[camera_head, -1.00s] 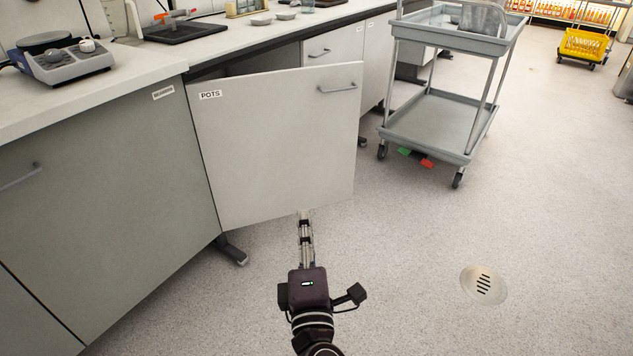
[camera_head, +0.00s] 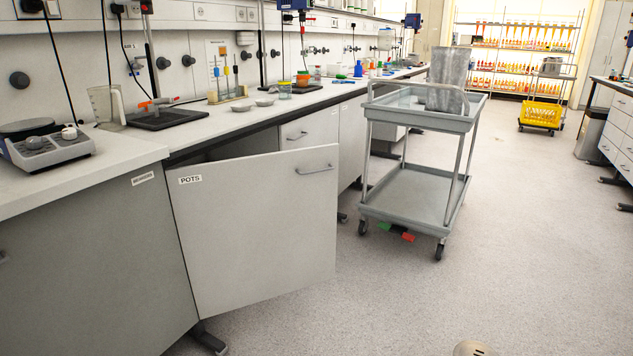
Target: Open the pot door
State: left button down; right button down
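The pot door (camera_head: 257,232) is a pale grey cabinet door with a "POTS" label (camera_head: 190,180) at its upper left. It stands swung open from the bench front, hinged on its left side. A metal bar handle (camera_head: 316,168) sits near its upper right corner. A dark gap shows above and behind the door, under the worktop. The inside of the cabinet is mostly hidden by the door. Neither of my grippers is in view.
A grey two-tier trolley (camera_head: 418,190) stands to the right of the open door, with floor between. The worktop (camera_head: 215,132) holds a hotplate (camera_head: 45,150) and glassware. A yellow crate (camera_head: 541,114) is far back. The floor at centre right is clear.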

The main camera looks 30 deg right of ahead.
aim_at(251, 229)
jog(key=i+l+u, duration=0.25)
jog(key=l, duration=0.15)
jog(key=l+u, duration=0.3)
jog(key=l, duration=0.15)
jog(key=l+u, duration=0.25)
jog(key=l, duration=0.2)
